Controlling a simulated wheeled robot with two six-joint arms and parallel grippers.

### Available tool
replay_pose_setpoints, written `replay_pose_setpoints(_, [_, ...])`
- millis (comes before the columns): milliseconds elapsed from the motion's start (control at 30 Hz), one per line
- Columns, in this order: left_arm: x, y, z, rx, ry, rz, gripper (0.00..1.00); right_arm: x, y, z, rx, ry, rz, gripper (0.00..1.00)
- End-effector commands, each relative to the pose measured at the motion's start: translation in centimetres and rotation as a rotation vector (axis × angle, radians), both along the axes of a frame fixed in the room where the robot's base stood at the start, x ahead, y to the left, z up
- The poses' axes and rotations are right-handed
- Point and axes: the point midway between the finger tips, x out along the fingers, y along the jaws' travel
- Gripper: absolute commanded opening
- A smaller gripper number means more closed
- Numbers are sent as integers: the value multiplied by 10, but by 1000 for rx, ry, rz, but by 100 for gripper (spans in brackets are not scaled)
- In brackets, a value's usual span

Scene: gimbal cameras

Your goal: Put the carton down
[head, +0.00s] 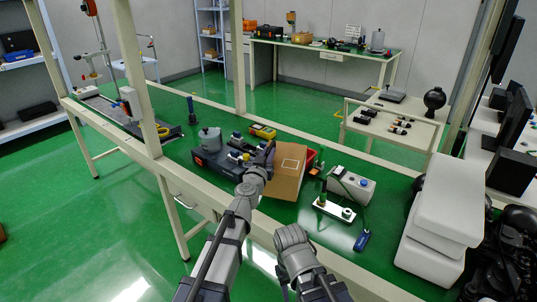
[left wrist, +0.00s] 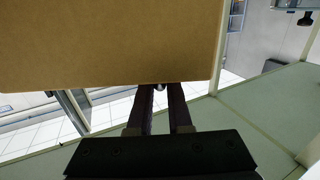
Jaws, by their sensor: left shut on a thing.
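The carton (head: 289,178) is a brown cardboard box with a pale square outline on its top. It is over the green-topped workbench (head: 345,237); I cannot tell whether its base touches the bench. My left gripper (head: 269,155) is shut on the carton at its left side. In the left wrist view the carton (left wrist: 110,45) fills the upper part, and the two dark fingers of the left gripper (left wrist: 160,92) reach its near edge. The fingertips are partly hidden by it. My right arm shows at the bottom of the head view, but its gripper does not show.
A dark tool case with items (head: 212,160) stands just left of the carton. To the right are a white device (head: 352,186), a white plate with fittings (head: 334,207) and a blue object (head: 362,240). Bench uprights stand at the left.

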Motion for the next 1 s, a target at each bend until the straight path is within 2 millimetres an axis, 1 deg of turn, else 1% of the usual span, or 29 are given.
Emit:
replay_pose_setpoints(33, [0, 0, 17, -2, 0, 0, 0, 0, 0, 17, 0, 0, 0, 50])
replay_pose_setpoints(200, [0, 0, 40, -2, 0, 0, 0, 0, 0, 40, 0, 0, 0, 50])
replay_pose_setpoints(333, [0, 0, 51, -1, 0, -1, 0, 0, 0, 51, 0, 0, -1, 50])
replay_pose_setpoints(567, [0, 0, 55, -1, 0, -1, 0, 0, 0, 55, 0, 0, -1, 50])
replay_pose_setpoints(667, [0, 0, 60, -1, 0, -1, 0, 0, 0, 60, 0, 0, -1, 50])
replay_pose_setpoints(767, [0, 0, 71, -1, 0, -1, 0, 0, 0, 71, 0, 0, -1, 50])
replay_pose_setpoints(1000, [0, 0, 110, -2, 0, -1, 0, 0, 0, 110, 0, 0, -1, 50])
